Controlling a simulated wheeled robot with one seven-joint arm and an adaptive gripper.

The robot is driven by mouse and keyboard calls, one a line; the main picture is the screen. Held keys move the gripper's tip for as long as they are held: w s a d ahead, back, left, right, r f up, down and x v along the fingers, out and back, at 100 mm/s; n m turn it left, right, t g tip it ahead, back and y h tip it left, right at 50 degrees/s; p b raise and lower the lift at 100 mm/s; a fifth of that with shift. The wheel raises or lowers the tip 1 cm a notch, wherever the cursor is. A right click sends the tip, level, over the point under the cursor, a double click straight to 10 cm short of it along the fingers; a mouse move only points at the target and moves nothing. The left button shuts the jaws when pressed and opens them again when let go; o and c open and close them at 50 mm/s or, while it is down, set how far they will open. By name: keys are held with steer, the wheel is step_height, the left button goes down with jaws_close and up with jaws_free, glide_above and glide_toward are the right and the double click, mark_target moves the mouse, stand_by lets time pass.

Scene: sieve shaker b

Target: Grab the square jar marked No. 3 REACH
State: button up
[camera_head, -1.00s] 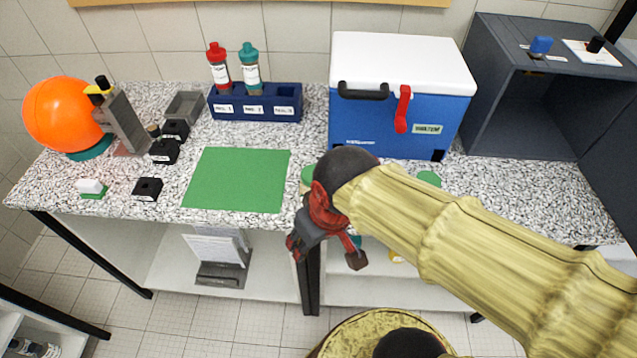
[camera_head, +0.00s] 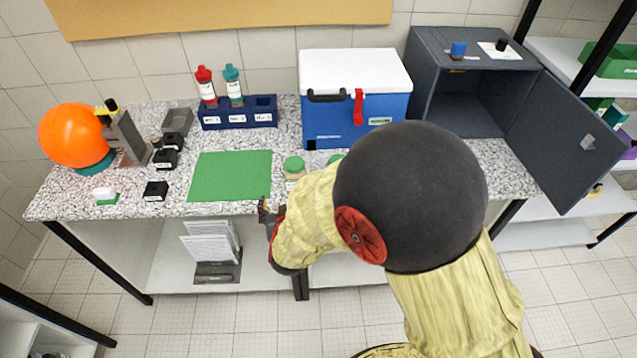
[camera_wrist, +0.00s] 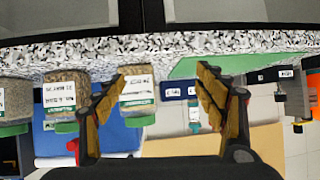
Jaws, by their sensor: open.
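Green-lidded jars stand near the front of the speckled bench. In the head view one jar (camera_head: 293,167) shows left of centre and another green lid (camera_head: 335,158) is partly behind my arm. The wrist view is upside down and shows a labelled jar (camera_wrist: 138,92) beside my left finger, a second jar (camera_wrist: 67,93), and a third jar (camera_wrist: 14,100) at the left edge. The labels are too blurred to tell which is No. 3. My gripper (camera_wrist: 160,98) is open and empty, at the bench's front edge; the head view shows it only in part.
A green mat (camera_head: 230,177) lies left of the jars. A blue cooler (camera_head: 340,125) and a blue bottle rack (camera_head: 238,121) stand behind. A dark open cabinet (camera_head: 480,60) is at right, its door swung out. Small black boxes (camera_head: 156,191) and an orange ball (camera_head: 75,135) are at left.

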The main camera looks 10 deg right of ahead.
mark_target(294, 169)
steer(key=w+d+r+t, duration=0.1)
steer(key=r, duration=0.1)
steer(key=d+r+h, duration=0.1)
steer(key=w+d+r+t, duration=0.1)
steer(key=r, duration=0.1)
steer(key=shift+w+r+m+t+h, duration=0.3)
steer(key=shift+m, duration=0.1)
steer(key=shift+w+d+r, duration=0.15)
steer(key=shift+w, duration=0.1)
steer(key=b+x, duration=0.2)
steer(key=x, duration=0.5)
steer(key=shift+w+d+f, duration=0.1)
steer(key=shift+d+f, duration=0.05)
steer(key=shift+f, duration=0.1)
steer(key=shift+r, duration=0.1)
steer(key=shift+c, duration=1.2)
steer(key=c, duration=1.4)
